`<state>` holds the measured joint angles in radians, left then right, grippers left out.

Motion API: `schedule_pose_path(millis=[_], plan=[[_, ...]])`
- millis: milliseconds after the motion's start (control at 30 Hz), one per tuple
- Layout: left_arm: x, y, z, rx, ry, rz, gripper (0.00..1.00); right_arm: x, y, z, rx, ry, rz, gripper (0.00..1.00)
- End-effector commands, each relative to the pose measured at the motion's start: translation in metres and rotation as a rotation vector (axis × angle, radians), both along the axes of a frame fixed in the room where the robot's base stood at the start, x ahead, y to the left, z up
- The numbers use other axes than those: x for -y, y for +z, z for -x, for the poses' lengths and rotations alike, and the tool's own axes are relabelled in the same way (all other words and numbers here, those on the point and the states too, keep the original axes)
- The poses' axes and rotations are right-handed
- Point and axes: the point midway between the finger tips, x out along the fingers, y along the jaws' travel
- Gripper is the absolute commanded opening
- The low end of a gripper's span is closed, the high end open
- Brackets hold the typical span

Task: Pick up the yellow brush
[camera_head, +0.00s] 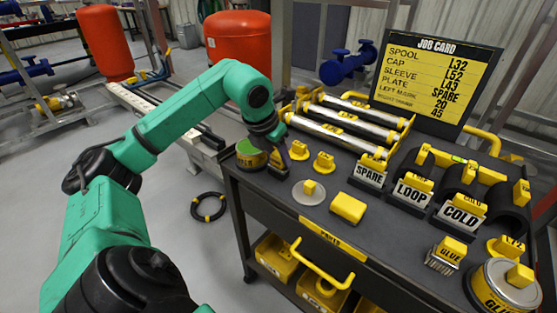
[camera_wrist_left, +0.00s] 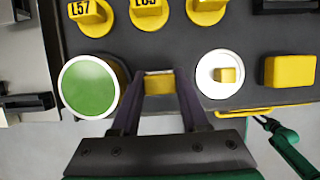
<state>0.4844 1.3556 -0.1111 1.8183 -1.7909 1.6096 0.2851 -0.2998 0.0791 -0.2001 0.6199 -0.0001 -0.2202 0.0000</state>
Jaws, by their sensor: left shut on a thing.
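My left gripper (camera_head: 276,160) is low over the left end of the dark cart top, beside the green-topped tin. Its two dark fingers (camera_wrist_left: 160,105) are shut on a small yellow block-shaped thing, which I take for the yellow brush (camera_wrist_left: 158,84). It has a pale upper edge in the left wrist view. Its lower part is hidden, and I cannot tell whether it still touches the cart. In the head view the fingers mostly cover it.
The green-topped tin (camera_wrist_left: 88,87) is close left of the fingers and a white disc with a yellow knob (camera_wrist_left: 219,75) close right. A yellow block (camera_head: 348,208), labelled SPARE, LOOP and COLD holders, a bristled GLUE piece (camera_head: 445,254) and a GLUE tin (camera_head: 503,285) crowd the cart.

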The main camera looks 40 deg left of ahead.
Motion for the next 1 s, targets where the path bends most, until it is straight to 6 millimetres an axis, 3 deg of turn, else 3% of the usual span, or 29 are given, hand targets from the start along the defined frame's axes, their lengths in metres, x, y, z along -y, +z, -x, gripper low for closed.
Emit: schedule_pose_path(millis=[167,400,600,733,1000], plan=[[0.000,0.028,-0.001,0.006,-0.001,0.002,0.00,0.000,0.014,0.000,-0.001,0.000,0.000,0.50],[0.001,0.122,-0.001,0.010,-0.001,0.004,0.00,0.000,0.058,0.001,-0.001,0.001,0.000,0.50],[0.001,0.180,-0.001,0.005,-0.002,0.002,0.00,0.001,0.081,0.001,-0.001,0.001,0.001,0.50],[0.000,0.197,0.000,0.002,0.000,0.001,0.00,0.001,0.088,0.001,-0.001,0.001,0.001,0.50],[0.000,0.199,0.000,0.001,0.000,0.000,0.00,0.001,0.087,0.001,-0.001,0.001,0.001,0.50]])
